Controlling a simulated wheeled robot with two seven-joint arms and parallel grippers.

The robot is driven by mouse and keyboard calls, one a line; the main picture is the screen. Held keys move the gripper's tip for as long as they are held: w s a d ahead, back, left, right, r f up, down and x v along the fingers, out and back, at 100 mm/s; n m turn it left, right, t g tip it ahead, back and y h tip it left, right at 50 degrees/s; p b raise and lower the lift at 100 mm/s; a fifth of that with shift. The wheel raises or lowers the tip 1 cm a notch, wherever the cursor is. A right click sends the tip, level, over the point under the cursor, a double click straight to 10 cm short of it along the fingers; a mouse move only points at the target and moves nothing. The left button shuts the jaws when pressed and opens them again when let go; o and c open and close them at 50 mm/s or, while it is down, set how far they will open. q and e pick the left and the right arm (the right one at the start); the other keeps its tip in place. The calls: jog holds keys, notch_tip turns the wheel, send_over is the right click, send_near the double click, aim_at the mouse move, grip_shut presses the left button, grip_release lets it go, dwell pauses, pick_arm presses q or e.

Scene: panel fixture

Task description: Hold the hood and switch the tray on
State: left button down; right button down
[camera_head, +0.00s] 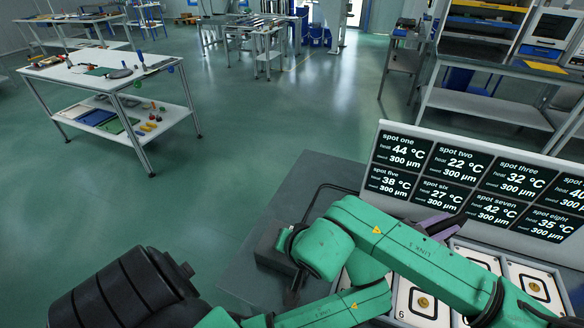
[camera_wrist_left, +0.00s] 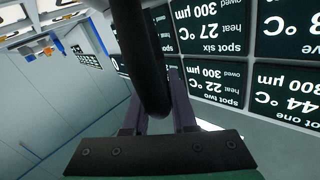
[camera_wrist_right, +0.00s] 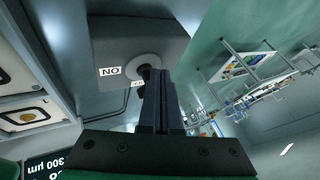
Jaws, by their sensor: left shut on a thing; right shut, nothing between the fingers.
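My left gripper (camera_wrist_left: 157,98) has purple fingers shut around a thick black bar (camera_wrist_left: 140,45), seemingly the hood's handle, in the left wrist view. In the head view its purple part (camera_head: 432,226) shows behind a green arm link; the hood itself cannot be made out. My right gripper (camera_wrist_right: 160,85) is shut and empty. Its fingertips are at a dark switch lever (camera_wrist_right: 147,73) on a grey switch box (camera_wrist_right: 125,40); I cannot tell whether they touch. A label beside the lever reads ON upside down. The box (camera_head: 268,246) also shows in the head view. The tray (camera_head: 404,299) is partly hidden by my arms.
A display panel (camera_head: 462,180) with spot readings stands behind the tray. A black cable (camera_head: 322,190) runs from the box towards the panel. My green arm links cross closely over the tray. A work table (camera_head: 90,75) stands far left; open floor lies between.

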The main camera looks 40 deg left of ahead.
aim_at(269, 255)
pick_arm(q)
jog(key=shift+f, duration=0.2)
pick_arm(e)
jog(key=shift+s+a, duration=0.3)
jog(key=shift+a, duration=0.65)
jog(key=shift+a+m+t, duration=0.25)
jog(key=shift+m+t, duration=0.15)
jog(key=shift+m, duration=0.3)
jog(key=shift+w+a+m+t+h, duration=0.1)
jog(key=shift+a+m+t+h, duration=0.15)
jog(key=shift+m+t+h, duration=0.5)
pick_arm(q)
jog(key=shift+r, duration=0.1)
pick_arm(e)
jog(key=shift+m, duration=0.35)
jog(key=shift+a, duration=0.1)
jog(key=shift+s+a, duration=0.2)
jog(key=shift+s, duration=0.6)
jog(key=v, duration=1.2)
jog(key=shift+w, duration=0.2)
jog(key=shift+d, duration=0.1)
